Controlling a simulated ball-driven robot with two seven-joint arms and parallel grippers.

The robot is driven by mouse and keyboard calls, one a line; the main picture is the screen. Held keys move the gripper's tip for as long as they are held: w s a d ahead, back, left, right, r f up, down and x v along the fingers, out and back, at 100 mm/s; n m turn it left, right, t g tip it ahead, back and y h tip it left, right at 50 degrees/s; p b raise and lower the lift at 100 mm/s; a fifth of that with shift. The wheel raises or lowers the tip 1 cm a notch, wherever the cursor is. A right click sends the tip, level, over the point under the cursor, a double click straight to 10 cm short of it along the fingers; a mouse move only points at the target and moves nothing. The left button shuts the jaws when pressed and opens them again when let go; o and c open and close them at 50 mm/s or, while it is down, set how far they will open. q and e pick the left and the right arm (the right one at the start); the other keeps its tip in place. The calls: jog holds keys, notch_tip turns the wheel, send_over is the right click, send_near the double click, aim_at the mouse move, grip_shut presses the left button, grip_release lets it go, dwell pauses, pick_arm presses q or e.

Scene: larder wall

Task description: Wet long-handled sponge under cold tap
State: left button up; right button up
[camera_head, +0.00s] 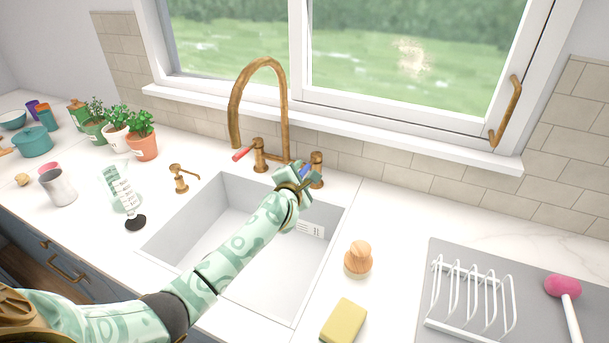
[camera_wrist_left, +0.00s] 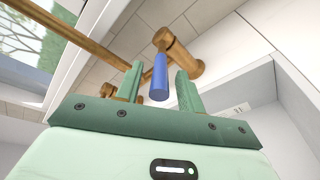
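The long-handled sponge (camera_head: 563,288) has a pink head and a white handle. It lies on the grey mat at the right of the head view, its handle running out of the frame. The brass tap (camera_head: 262,65) arches over the sink, with a red lever on its left and a blue cold lever (camera_head: 306,169) on its right. My left gripper (camera_head: 297,180) is at the blue lever. In the left wrist view the blue lever (camera_wrist_left: 160,78) sits between its open green fingers (camera_wrist_left: 160,88), with gaps on both sides. My right gripper is not in view.
The grey sink (camera_head: 215,235) is below my left arm. A white rack (camera_head: 470,300) stands on the grey mat (camera_head: 435,262). A wooden-handled brush (camera_head: 358,260) and a yellow sponge (camera_head: 344,321) are right of the sink. Potted herbs (camera_head: 142,148) and a soap dispenser (camera_head: 181,180) stand left.

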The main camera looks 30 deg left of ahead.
pick_arm(q)
jog(key=shift+b+x, duration=0.35)
jog(key=shift+x, duration=0.95)
grip_shut()
jog(key=shift+d+f+n+y+b, duration=0.1)
jog(key=shift+d+n+y+b, duration=0.2)
jog(key=shift+d+n+y, duration=0.35)
jog(key=shift+w+d+n+g+y+b, duration=0.1)
jog(key=shift+d+n+g+y+b, duration=0.2)
jog(key=shift+n+y, duration=0.25)
jog(key=shift+w+d+n+g+y+b, duration=0.1)
jog(key=shift+d+n+g+y+b, duration=0.15)
jog(key=shift+y, duration=0.45)
